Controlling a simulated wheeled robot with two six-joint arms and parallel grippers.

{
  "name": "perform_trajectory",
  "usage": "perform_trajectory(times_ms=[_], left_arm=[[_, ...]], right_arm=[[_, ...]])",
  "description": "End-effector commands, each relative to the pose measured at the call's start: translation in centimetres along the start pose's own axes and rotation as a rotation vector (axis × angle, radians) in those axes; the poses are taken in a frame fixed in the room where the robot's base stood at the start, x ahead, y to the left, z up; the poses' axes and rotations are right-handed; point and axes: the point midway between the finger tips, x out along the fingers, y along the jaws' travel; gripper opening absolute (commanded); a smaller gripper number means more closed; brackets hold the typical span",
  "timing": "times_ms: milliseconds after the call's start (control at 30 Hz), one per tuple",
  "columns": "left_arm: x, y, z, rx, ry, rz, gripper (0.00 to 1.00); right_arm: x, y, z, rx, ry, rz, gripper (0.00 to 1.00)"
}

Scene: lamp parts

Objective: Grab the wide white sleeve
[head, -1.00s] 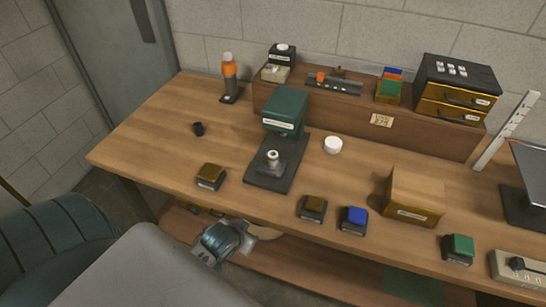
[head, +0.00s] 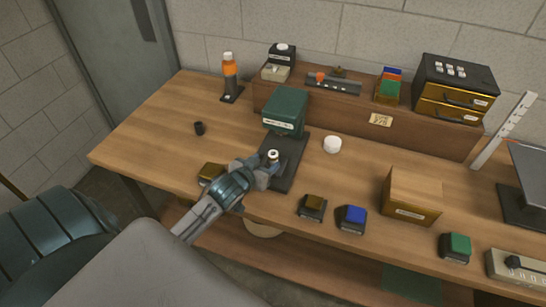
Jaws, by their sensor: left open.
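A short, wide white round piece (head: 332,145), which looks like the wide white sleeve, stands on the bench just right of the green press (head: 285,112). A small pale piece with a dark top (head: 272,155) sits upright on the press base, under the green head. My left gripper (head: 268,170) is open at the front left of the press base, close to the pale piece. Its fingers are small here, and I cannot tell whether they touch that piece. The wide white piece is apart from the gripper, to its right and farther back. My right gripper is out of view.
My left arm partly covers a brown-topped block (head: 210,172). Brown (head: 312,207), blue (head: 352,218) and green (head: 456,247) blocks line the front edge. A wooden box (head: 412,196) stands at right. A small black cup (head: 199,128) stands on the clear left part.

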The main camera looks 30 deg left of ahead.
Motion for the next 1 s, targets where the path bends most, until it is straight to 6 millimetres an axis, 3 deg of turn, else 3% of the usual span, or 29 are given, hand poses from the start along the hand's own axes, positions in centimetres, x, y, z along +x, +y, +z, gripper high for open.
perform_trajectory(times_ms=[600,900,933,1000], left_arm=[[6.4,-0.1,-0.5,-0.001,-0.002,0.0,0.54],[6.9,-0.1,-0.3,0.0,-0.002,0.001,0.54],[6.9,-0.1,-0.3,0.0,-0.002,0.001,0.52],[6.9,-0.1,-0.3,0.0,-0.002,0.001,0.39]], right_arm=[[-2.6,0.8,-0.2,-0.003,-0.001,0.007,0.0],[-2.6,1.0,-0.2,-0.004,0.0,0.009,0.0],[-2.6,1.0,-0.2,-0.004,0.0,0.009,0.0],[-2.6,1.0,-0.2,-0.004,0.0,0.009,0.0]])
